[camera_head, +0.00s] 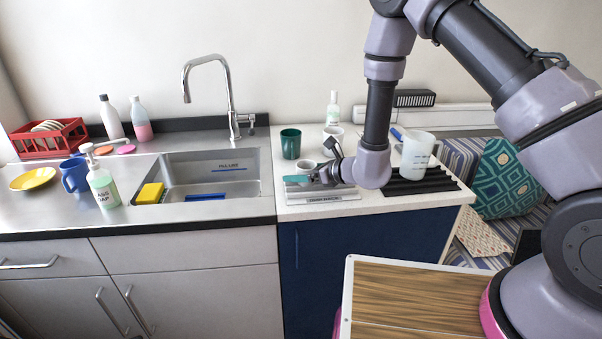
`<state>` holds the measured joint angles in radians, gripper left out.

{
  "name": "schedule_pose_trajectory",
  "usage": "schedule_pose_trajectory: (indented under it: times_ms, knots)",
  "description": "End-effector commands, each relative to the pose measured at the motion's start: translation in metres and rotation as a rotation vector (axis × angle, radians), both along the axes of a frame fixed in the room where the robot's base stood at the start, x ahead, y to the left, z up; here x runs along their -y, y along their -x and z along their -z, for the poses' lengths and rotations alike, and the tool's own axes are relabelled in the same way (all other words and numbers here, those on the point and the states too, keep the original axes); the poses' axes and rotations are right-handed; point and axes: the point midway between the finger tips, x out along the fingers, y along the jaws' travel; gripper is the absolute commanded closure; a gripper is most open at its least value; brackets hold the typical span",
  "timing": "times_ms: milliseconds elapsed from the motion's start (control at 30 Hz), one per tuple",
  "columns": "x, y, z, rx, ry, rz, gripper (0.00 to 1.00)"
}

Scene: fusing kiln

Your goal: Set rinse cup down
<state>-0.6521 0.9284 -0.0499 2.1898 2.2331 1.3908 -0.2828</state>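No cup is clearly marked as the rinse cup. A dark green cup (290,143) stands upright on the white counter right of the sink. A white cup (306,167) stands just left of my gripper (326,170), and I cannot tell whether they touch. Another white cup (335,132) stands farther back. My gripper is low over a pale labelled tray (325,198), next to a flat teal piece (297,180). The wrist hides part of the fingers, so I cannot tell whether they are shut on anything.
A small bottle (333,108) is at the back. The sink (225,172) is left, with a blue mug (75,175) and a soap bottle (102,184) beyond it.

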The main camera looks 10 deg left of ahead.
Motion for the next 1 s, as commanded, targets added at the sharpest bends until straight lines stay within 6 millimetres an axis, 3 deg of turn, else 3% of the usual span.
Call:
schedule_pose_trajectory:
  times_ms: [267, 700, 1000]
  knots:
    - [0.003, 0.001, -0.005, -0.001, 0.001, 0.001, 0.04]
    - [0.075, 0.036, -0.038, -0.001, 0.001, 0.003, 0.04]
    - [0.099, 0.048, -0.048, 0.0, 0.0, 0.0, 0.04]
